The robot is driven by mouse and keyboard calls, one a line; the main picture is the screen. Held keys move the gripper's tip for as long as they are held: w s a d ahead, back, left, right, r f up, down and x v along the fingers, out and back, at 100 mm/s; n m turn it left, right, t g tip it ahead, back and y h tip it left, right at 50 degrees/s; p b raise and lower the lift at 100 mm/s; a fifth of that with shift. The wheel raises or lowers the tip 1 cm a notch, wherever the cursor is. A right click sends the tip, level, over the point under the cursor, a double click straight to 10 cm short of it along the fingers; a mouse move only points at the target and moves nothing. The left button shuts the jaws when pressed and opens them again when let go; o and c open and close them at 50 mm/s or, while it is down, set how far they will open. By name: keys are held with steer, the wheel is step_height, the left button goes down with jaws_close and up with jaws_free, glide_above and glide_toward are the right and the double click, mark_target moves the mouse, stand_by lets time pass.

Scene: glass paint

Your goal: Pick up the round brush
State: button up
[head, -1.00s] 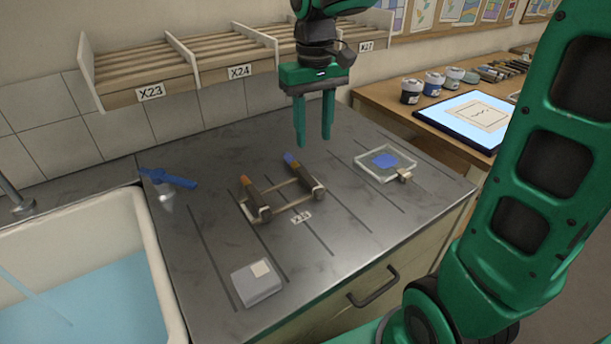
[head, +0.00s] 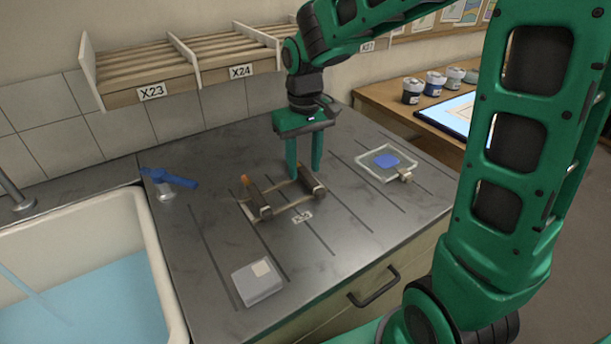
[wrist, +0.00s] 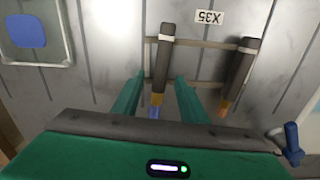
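Two dark-handled brushes lie side by side on a small rack (head: 283,208) on the grey counter. One brush (head: 311,183) has a blue tip, which shows in the wrist view; the other brush (head: 258,199) has an orange tip. I cannot tell from shape which is the round one. My gripper (head: 304,173) is open, pointing down at the blue-tipped brush. In the wrist view its fingers (wrist: 158,88) lie on either side of the blue-tipped brush (wrist: 161,68), apart from it. The orange-tipped brush (wrist: 237,70) is outside the fingers. The exact height gap is unclear.
A glass tray with blue paint (head: 367,174) sits to the right, a grey box (head: 258,284) at the front, and a blue-handled tool (head: 174,179) at the left. A water-filled sink (head: 150,250) borders the counter. Slatted shelves (head: 140,65) hang behind.

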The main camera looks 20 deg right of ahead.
steer(key=shift+f, duration=0.5)
jaws_close()
steer(key=shift+r, duration=0.15)
